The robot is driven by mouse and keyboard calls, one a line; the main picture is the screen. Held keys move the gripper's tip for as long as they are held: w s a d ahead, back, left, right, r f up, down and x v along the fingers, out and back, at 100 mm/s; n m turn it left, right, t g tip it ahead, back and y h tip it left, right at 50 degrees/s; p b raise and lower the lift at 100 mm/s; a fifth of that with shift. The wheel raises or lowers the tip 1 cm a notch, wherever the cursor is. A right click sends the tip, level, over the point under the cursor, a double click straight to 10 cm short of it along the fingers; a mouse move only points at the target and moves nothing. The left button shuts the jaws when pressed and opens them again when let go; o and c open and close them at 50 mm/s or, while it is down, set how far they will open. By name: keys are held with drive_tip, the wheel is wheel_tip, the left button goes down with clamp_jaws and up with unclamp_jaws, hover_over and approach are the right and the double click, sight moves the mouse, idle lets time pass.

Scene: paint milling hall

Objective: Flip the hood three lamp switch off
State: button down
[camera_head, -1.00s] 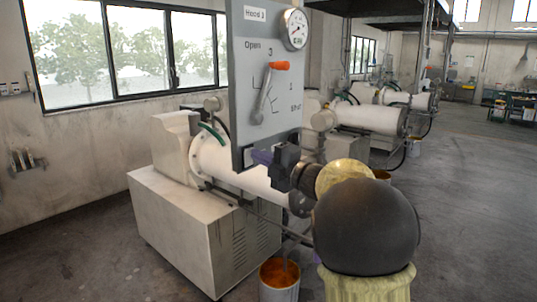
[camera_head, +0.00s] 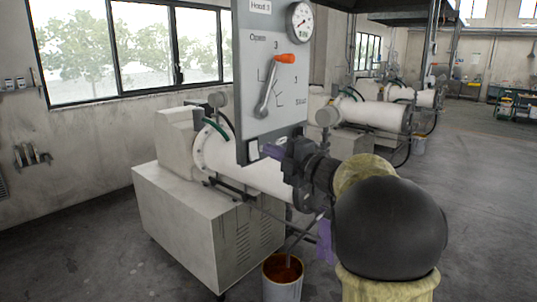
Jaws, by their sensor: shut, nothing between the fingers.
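A grey panel (camera_head: 262,85) labelled as a hood, apparently Hood 3, stands upright ahead of me. A small pale switch (camera_head: 254,148) sits at its lower edge; it is too small to tell which way it is tipped. A lever (camera_head: 267,97) with an orange grip (camera_head: 285,58) is higher on the panel, between the Open and Shut marks.
A round gauge (camera_head: 299,23) is at the panel's upper right. Behind the panel stands a white mill (camera_head: 250,173) on a cabinet (camera_head: 190,222). A bucket (camera_head: 283,280) of orange-brown paint stands on the floor below. Open floor lies to the right.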

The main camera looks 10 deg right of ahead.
drive_tip(key=r+b+v, duration=0.3)
drive_tip(key=b+v, duration=0.2)
drive_tip(key=v, duration=0.6)
wheel_tip(320, 180, down, 23)
drive_tip(key=m+g+h, duration=0.2)
drive_tip(key=m+h, duration=1)
drive_tip(key=m, duration=0.7)
drive_tip(key=s+a+f+m+g, duration=0.3)
drive_tip(key=s+f+g, duration=0.2)
drive_tip(key=s+f, duration=0.3)
drive_tip(key=s+a+f+m+g, duration=0.3)
drive_tip(key=s+f, duration=0.6)
drive_tip(key=s, duration=0.3)
drive_tip(key=a+g, duration=0.1)
drive_tip(key=g, duration=0.1)
drive_tip(key=shift+s+a+g, duration=0.3)
drive_tip(key=shift+a+g, duration=0.05)
drive_tip(key=shift+g, duration=0.05)
